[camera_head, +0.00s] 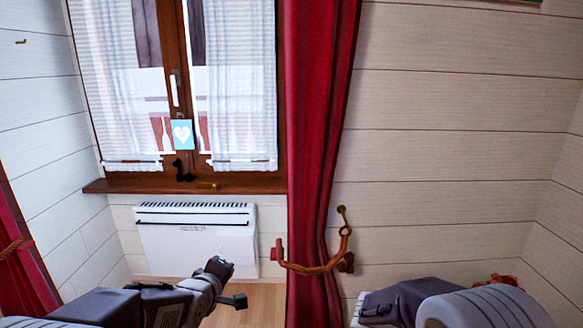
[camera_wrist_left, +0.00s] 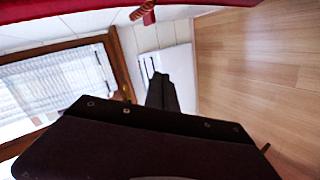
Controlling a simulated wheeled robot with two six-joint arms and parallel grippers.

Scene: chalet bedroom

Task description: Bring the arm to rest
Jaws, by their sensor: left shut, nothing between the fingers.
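My left arm comes in from the lower left of the head view. Its gripper (camera_head: 220,266) is held up in the air, in front of the white heater under the window. In the left wrist view the two dark fingers (camera_wrist_left: 162,94) lie close together, shut and empty. They point toward the heater and touch nothing that I can see. Part of my right arm (camera_head: 440,305) shows at the lower right of the head view, folded low before the wall. Its gripper is not in view.
The white heater (camera_head: 195,240) is on the wall under the window sill (camera_head: 130,186). A red curtain (camera_head: 315,150) with a rope tieback (camera_head: 315,268) hangs between my arms. A dark figurine (camera_head: 181,170) and a heart card (camera_head: 182,134) are at the window. Wooden floor (camera_wrist_left: 240,70) is clear.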

